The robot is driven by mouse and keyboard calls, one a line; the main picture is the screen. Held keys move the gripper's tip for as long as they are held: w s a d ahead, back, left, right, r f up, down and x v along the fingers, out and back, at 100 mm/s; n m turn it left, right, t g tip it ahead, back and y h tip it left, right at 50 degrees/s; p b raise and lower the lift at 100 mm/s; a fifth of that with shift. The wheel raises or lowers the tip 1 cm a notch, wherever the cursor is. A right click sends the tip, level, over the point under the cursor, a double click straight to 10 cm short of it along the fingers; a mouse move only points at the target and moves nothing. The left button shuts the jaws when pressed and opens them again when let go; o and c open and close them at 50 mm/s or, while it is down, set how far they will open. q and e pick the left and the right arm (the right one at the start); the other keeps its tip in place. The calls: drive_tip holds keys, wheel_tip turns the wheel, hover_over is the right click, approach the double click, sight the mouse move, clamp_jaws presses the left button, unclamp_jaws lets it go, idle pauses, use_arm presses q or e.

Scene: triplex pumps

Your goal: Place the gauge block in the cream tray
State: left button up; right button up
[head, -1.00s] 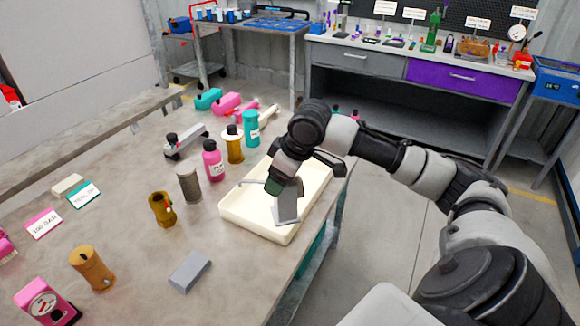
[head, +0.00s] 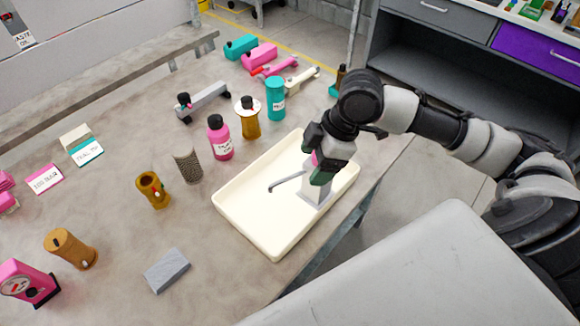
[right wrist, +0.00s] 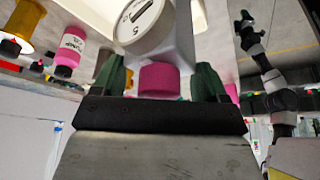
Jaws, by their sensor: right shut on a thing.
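The gauge block (head: 316,190) looks like a light grey body with a pink stub on top. Its round white dial (right wrist: 145,22) shows in the right wrist view. My right gripper (head: 322,170) is shut on it, with green fingers either side of the pink stub (right wrist: 158,80). The block stands upright inside the cream tray (head: 243,232), near the tray's right-hand wall. I cannot tell whether its base touches the tray floor. A thin grey hooked piece (head: 287,181) shows beside it; whether it belongs to the block is unclear. My left gripper is out of view.
A plain grey block (head: 167,270) lies left of the tray. A pink dial unit (head: 28,282) and brown cylinder (head: 70,249) stand farther left. A pink bottle (head: 220,138), mesh cylinder (head: 187,165) and teal canister (head: 275,98) stand behind the tray. The tray's left half is clear.

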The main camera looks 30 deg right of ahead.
drive_tip(key=w+a+f+p, duration=0.2)
drive_tip(key=w+f, duration=0.7)
drive_tip(key=shift+a+f, duration=0.2)
drive_tip(key=shift+a, duration=0.05)
drive_tip(key=shift+f, duration=0.15)
drive_tip(key=o, duration=1.6)
drive_tip(key=b+v, duration=0.1)
drive_tip(key=v, duration=1.1)
drive_tip(key=shift+s, duration=0.1)
